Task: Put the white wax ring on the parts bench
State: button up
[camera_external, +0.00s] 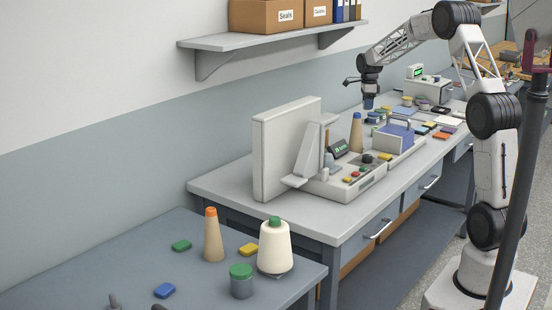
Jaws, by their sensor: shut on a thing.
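My gripper (368,102) is over the far part of the long grey bench (226,183), pointing down. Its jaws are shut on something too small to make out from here. A blue-grey shape shows at its lower end, and I cannot tell whether it is the fingers or a held thing. I cannot pick out the white wax ring in this view. Which surface is the parts bench is not marked; a grey-blue table (120,255) stands in front and a wooden-topped bench (490,62) at the far right.
The long bench holds a pale upright panel (285,145), a tan cone with a blue top (356,133), a blue-topped tray (398,137) and several small coloured blocks. The near table holds a cream thread cone (274,248), a tan cone (213,240) and a green-lidded jar (241,283).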

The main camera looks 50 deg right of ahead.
send_over(365, 142)
notch_tip(365, 142, down, 5)
jog(key=shift+s+a, duration=0.1)
jog(key=shift+a, duration=0.05)
jog(key=shift+f, duration=3.1)
jog(key=shift+f, duration=1.85)
jog(key=shift+f, duration=0.15)
jog(key=o, duration=0.9)
